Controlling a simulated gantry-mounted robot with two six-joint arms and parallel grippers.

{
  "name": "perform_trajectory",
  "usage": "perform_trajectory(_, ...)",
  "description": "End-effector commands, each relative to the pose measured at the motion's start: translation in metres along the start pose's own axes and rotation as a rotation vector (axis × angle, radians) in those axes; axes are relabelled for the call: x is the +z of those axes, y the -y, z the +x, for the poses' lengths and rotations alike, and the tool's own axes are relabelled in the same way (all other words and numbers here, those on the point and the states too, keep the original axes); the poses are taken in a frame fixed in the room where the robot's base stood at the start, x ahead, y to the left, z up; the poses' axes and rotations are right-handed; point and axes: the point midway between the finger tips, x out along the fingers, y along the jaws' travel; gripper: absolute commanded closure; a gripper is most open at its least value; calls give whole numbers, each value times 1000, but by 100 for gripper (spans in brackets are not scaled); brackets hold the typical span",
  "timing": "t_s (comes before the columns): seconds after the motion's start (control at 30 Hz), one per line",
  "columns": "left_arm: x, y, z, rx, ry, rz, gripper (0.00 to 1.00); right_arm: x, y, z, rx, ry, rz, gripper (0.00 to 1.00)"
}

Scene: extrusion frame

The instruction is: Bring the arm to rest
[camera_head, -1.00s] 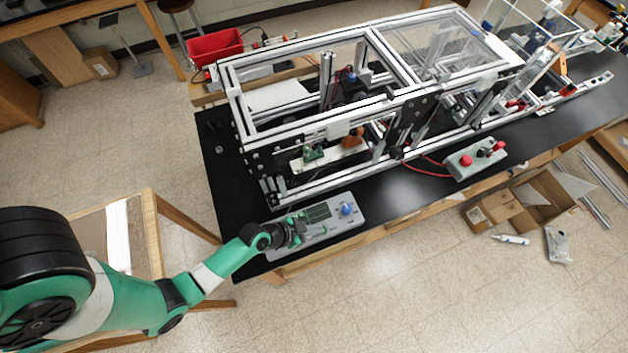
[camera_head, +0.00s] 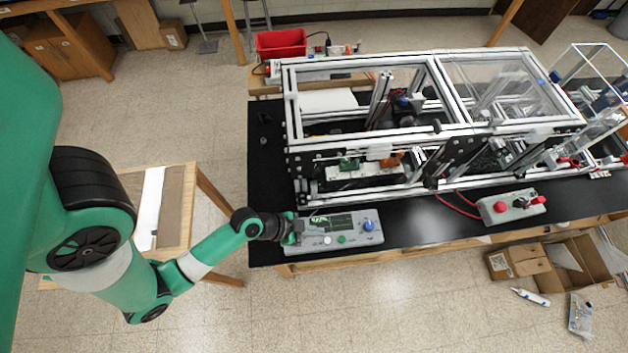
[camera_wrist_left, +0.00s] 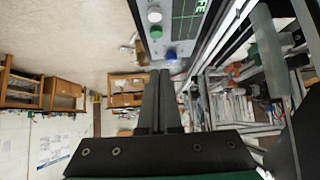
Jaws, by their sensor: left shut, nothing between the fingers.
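My left arm comes in from the left in the head view, green with black joints. My left gripper (camera_head: 298,229) is at the left end of the grey control panel (camera_head: 345,237), on the front left part of the black table. The panel has a green-lit screen, white and green buttons and a blue knob. In the left wrist view the gripper fingers (camera_wrist_left: 158,78) are together with nothing between them, and the panel (camera_wrist_left: 172,25) shows just beyond them. I cannot tell whether the gripper touches the panel. My right gripper is not in view.
The aluminium extrusion frame (camera_head: 362,130) stands on the black table (camera_head: 420,228) behind the panel. A grey box with red buttons (camera_head: 512,206) sits to the right. A red bin (camera_head: 281,43) is at the back. A wooden stand (camera_head: 183,205) is near my arm.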

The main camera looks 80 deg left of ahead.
Motion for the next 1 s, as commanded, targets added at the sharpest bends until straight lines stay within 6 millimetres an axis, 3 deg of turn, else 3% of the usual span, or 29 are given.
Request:
perform_trajectory(0.17,-1,0,-12,-2,-2,1,100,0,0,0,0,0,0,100)
perform_trajectory(0.77,-2,-1,-12,3,-3,5,100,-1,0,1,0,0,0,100)
perform_trajectory(0.87,-25,0,-9,14,-35,47,100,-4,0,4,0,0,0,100)
perform_trajectory(0.97,-80,9,-3,12,-123,127,100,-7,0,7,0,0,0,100)
perform_trajectory(1.0,-112,13,-2,8,-174,168,100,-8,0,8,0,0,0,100)
